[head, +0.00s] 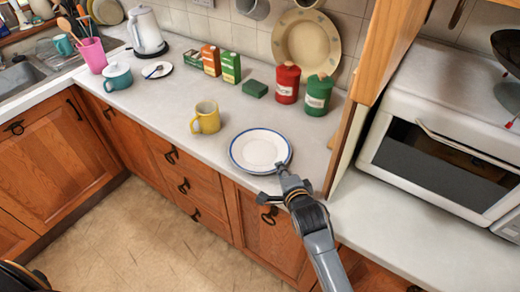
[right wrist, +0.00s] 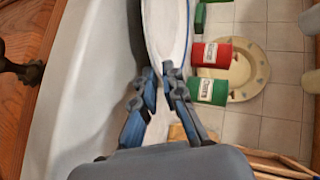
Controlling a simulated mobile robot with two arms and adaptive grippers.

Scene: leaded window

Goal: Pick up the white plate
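The white plate (head: 258,149) with a blue rim line lies face up at the front part of the counter in the head view. My right gripper (head: 281,170) reaches it from the lower right, at its near right edge. In the right wrist view the plate (right wrist: 165,28) shows nearly edge-on, and its rim runs between the two close-set fingertips of my right gripper (right wrist: 160,75). The fingers look shut on the rim. A dark shadow lies beside the plate there; I cannot tell whether it is lifted. My left gripper is not in view.
A yellow mug (head: 206,118) stands left of the plate. Red (head: 287,83) and green (head: 318,95) canisters stand behind it, with a green block (head: 254,88). A wooden cabinet side (head: 345,140) and a white oven (head: 440,140) stand to the right.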

